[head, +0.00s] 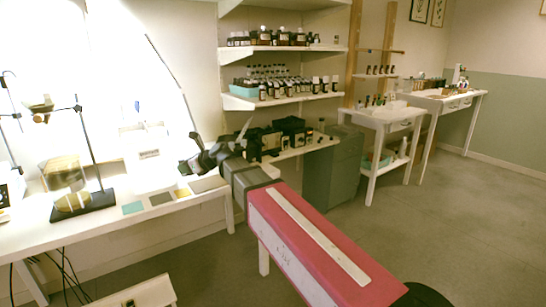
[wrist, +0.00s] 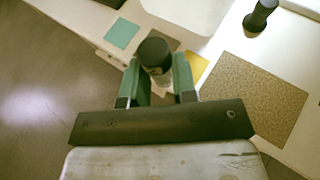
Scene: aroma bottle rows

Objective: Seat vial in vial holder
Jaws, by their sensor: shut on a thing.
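The vial (wrist: 154,52), with a dark round cap and a paler lower part, is between the two green fingers of my gripper (wrist: 158,74) in the wrist view. The fingers are shut on its sides. It is seen from above, over the front edge area of the white table; its height above the table is hard to tell. In the head view my gripper (head: 188,163) is small and dark above the right part of the table, and the vial cannot be made out there. I cannot pick out the vial holder with certainty in either view.
The white table (head: 150,215) bears a teal square (wrist: 122,33), a yellow square (wrist: 196,66) and a speckled tan mat (wrist: 252,95). A dark object (wrist: 260,15) stands beyond the mat. A metal stand (head: 85,205) is at left. Shelves of bottles (head: 285,90) hang behind.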

